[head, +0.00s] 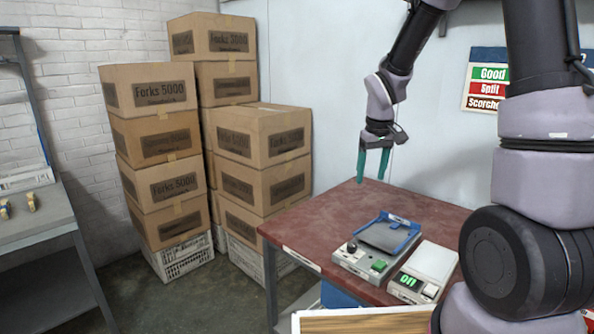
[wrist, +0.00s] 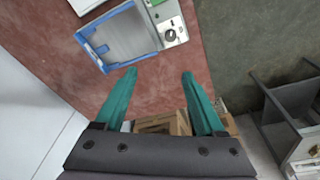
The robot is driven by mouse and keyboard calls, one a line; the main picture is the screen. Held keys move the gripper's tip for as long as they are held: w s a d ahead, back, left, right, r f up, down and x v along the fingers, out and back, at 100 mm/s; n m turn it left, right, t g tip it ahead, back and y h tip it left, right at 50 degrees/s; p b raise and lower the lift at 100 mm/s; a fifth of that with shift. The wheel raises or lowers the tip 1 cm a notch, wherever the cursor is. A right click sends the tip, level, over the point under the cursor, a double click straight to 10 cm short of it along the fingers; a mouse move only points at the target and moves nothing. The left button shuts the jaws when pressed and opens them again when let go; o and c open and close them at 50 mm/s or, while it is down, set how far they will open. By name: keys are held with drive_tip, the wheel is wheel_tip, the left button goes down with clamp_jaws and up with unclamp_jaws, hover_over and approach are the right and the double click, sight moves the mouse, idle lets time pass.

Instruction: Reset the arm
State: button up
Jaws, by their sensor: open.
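My gripper (head: 373,165) hangs above the back part of the red-topped table (head: 340,212), fingers pointing down. In the wrist view its two teal fingers (wrist: 155,85) are apart with nothing between them. On the table is a press (head: 378,248) with a blue-framed plate, a black knob and a green button; it also shows in the wrist view (wrist: 120,38), beyond the fingertips. A white device (head: 424,272) with a lit green display stands to its right. My gripper touches none of these.
Stacked cardboard boxes (head: 262,150) stand left of the table on crates. A grey bench (head: 40,222) with small wooden pieces is at far left. A wooden board (head: 365,322) shows at the bottom edge. A sign (head: 486,80) hangs on the wall. The table's left part is bare.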

drive_tip(key=s+d+r+m+t+y, duration=0.2)
drive_tip(key=s+r+m+t, duration=0.3)
drive_tip(key=s+r, duration=1.5)
drive_tip(key=shift+d+r+m, duration=0.4)
drive_tip(key=shift+r+m, duration=0.1)
drive_tip(key=shift+m, duration=0.7)
